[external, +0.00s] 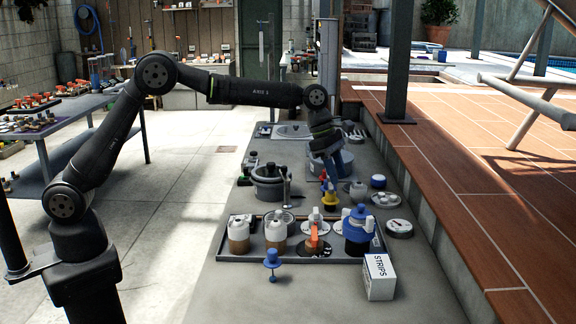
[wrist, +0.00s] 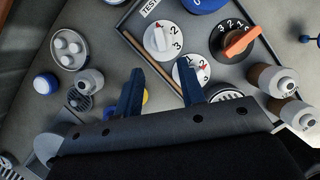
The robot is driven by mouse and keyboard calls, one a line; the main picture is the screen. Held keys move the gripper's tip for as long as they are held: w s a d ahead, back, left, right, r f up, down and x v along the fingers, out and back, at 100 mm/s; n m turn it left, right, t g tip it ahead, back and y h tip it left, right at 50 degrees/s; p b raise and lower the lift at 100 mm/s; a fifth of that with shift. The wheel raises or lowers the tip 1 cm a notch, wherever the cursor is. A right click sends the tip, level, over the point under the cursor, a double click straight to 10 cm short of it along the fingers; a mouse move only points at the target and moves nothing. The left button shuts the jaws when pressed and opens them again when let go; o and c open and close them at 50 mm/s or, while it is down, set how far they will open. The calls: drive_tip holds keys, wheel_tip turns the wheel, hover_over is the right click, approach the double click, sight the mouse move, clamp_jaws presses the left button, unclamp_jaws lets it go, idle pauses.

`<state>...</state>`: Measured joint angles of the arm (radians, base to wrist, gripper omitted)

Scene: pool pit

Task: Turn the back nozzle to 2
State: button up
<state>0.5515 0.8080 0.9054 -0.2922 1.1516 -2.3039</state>
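The back nozzle appears to be the white dial (wrist: 190,70) at the rear of the tray, with a red mark and numbers around it, partly covered by a finger. In the external view it is the small white dial (external: 315,216) behind the orange handle. I cannot read its setting surely.
Two white-and-brown bottles (external: 238,235) (external: 275,235) and a blue-topped container (external: 358,225) crowd the tray (external: 290,258). A STRIPS box (external: 379,277) stands at the front right. A grey pot (external: 270,185) and small jars stand behind.

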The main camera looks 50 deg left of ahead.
sight(349, 210)
drive_tip(key=x, duration=1)
drive_tip(key=shift+d+f, duration=0.1)
drive_tip(key=shift+f, duration=0.1)
clamp_jaws()
